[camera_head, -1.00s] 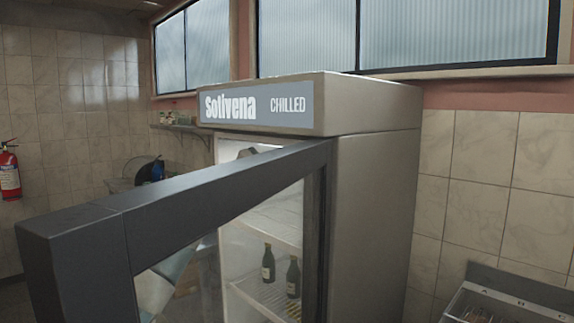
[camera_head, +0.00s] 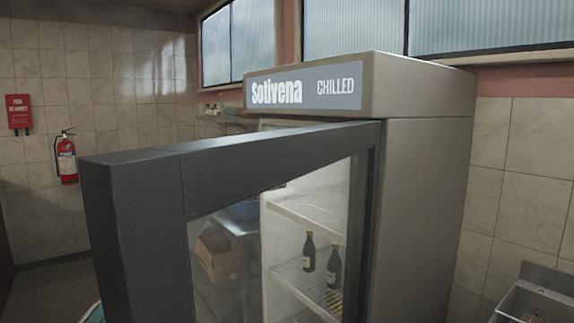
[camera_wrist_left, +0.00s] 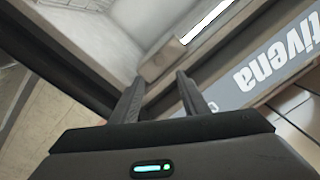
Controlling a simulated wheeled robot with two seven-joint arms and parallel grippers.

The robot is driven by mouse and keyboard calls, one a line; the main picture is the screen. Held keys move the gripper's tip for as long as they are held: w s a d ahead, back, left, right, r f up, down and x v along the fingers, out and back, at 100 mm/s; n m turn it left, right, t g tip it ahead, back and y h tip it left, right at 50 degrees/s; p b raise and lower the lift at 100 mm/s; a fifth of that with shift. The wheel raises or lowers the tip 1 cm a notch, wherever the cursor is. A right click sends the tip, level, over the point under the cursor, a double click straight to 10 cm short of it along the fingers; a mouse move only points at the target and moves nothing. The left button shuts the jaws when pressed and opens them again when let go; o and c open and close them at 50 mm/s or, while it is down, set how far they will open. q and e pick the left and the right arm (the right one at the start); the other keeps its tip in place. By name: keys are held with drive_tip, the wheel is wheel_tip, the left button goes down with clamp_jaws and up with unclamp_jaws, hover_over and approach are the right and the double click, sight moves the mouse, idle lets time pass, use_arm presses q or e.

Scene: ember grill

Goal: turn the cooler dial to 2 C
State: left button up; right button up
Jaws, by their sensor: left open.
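The grey cooler (camera_head: 425,190) with a "Sotivena CHILLED" sign (camera_head: 305,86) stands right of centre in the head view. Its dark-framed glass door (camera_head: 270,160) is swung open toward me. I cannot make out the dial in either view. In the left wrist view, my left gripper (camera_wrist_left: 160,98) is open and empty, with its two dark fingers apart. It is near the top of the cooler, whose sign (camera_wrist_left: 275,60) shows upside down on the right. A small beige box (camera_wrist_left: 160,60) shows just beyond the fingertips, beside a bright strip. My right gripper is not in view.
The open door frame crosses the head view's foreground. Two dark bottles (camera_head: 333,268) stand on a cooler shelf behind the glass. A fire extinguisher (camera_head: 66,158) hangs on the tiled wall at left. A metal container (camera_head: 538,298) is at lower right.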

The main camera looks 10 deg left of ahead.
use_arm(q)
drive_tip(key=b+v, duration=0.1)
drive_tip(key=v, duration=0.5)
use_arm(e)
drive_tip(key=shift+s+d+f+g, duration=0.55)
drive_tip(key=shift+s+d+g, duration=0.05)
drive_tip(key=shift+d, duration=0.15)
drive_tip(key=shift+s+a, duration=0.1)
